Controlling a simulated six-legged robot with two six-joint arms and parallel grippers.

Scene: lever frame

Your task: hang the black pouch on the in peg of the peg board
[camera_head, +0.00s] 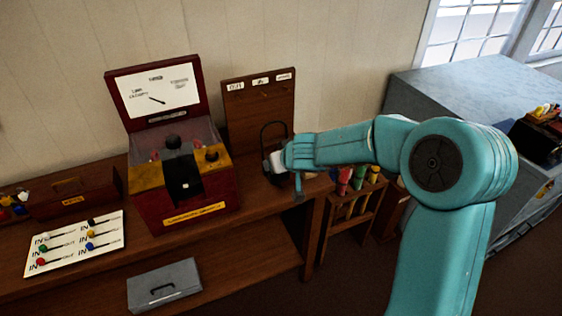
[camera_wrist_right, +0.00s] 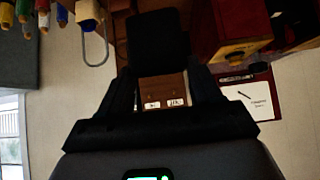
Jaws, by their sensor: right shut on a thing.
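The black pouch (camera_wrist_right: 158,45) is held between the dark fingers of my right gripper (camera_wrist_right: 165,85) in the right wrist view. In the head view the pouch (camera_head: 268,167) is partly hidden behind my right gripper (camera_head: 280,162), and a thin black loop stands above it. The brown peg board (camera_head: 258,110) stands upright on the bench just behind the pouch, with white labels along its top; the left one seems to read OUT. The others are too small to read surely. The pouch is in front of the board's lower right part. My left gripper is out of view.
A red box with a yellow panel (camera_head: 184,185) and raised lid stands left of the board. A white card (camera_head: 75,243) with coloured knobs lies farther left. A rack of coloured-handled things (camera_head: 350,185) stands right of the bench. A grey case (camera_head: 164,285) sits below.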

